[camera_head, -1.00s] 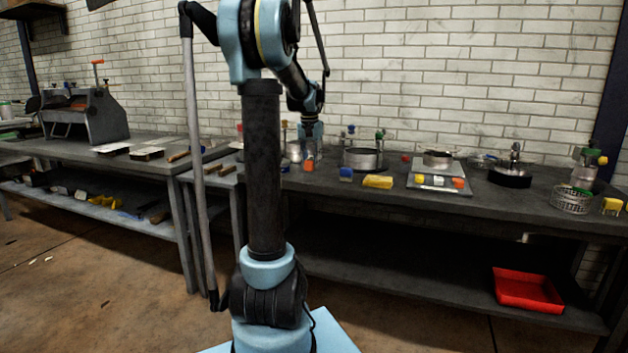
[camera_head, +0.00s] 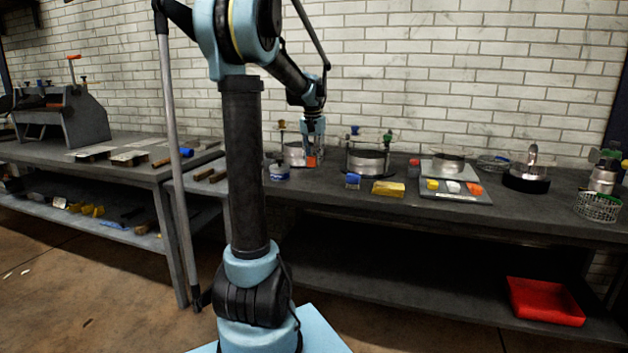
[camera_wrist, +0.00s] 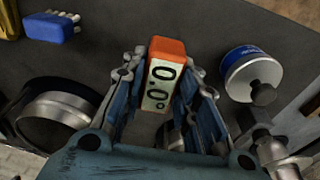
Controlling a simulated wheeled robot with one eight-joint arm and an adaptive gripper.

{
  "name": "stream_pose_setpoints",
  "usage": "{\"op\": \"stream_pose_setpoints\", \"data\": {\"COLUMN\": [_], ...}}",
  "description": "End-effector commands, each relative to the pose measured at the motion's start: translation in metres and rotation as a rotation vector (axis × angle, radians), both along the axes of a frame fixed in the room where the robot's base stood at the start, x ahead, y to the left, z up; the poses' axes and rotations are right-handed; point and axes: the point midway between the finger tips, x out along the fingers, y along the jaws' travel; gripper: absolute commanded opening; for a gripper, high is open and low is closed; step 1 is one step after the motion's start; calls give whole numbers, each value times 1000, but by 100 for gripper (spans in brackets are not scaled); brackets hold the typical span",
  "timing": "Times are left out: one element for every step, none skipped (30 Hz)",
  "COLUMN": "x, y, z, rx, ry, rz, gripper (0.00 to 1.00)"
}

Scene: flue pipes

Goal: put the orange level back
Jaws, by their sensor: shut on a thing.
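I cannot tell whether the level touches the bench top.
A blue-and-white tin (camera_wrist: 252,72) stands right of my gripper in the wrist view, and a metal ring fixture (camera_wrist: 55,118) stands left. A blue brush (camera_head: 353,181), yellow block (camera_head: 388,189) and scale (camera_head: 455,189) lie along the bench. A red tray (camera_head: 545,301) sits on the lower shelf.

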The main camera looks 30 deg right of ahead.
Motion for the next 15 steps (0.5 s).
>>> {"op": "stream_pose_setpoints", "data": {"x": [-3, -4, -5, -6, -7, -7, -8, -8, -8, -9, -9, -9, -9, -9, -9], "y": [-5, -7, -9, -10, -11, -12, -13, -14, -14, -14, -15, -15, -15, -15, -15], "z": [-9, -13, -19, -22, -25, -28, -30, -31, -33, -35, -37, -40, -44, -47, -53], "rx": [0, 0, 0, 0, 0, 0, 0, 0, 0, 0, 0, 0, 0, 0, 0], "ry": [0, 0, 0, 0, 0, 0, 0, 0, 0, 0, 0, 0, 0, 0, 0], "rz": [-8, -11, -14, -16, -17, -19, -20, -21, -22, -22, -23, -23, -24, -24, -24], "gripper": [0, 0, 0, 0, 0, 0, 0, 0, 0, 0, 0, 0, 0, 0, 0]}}
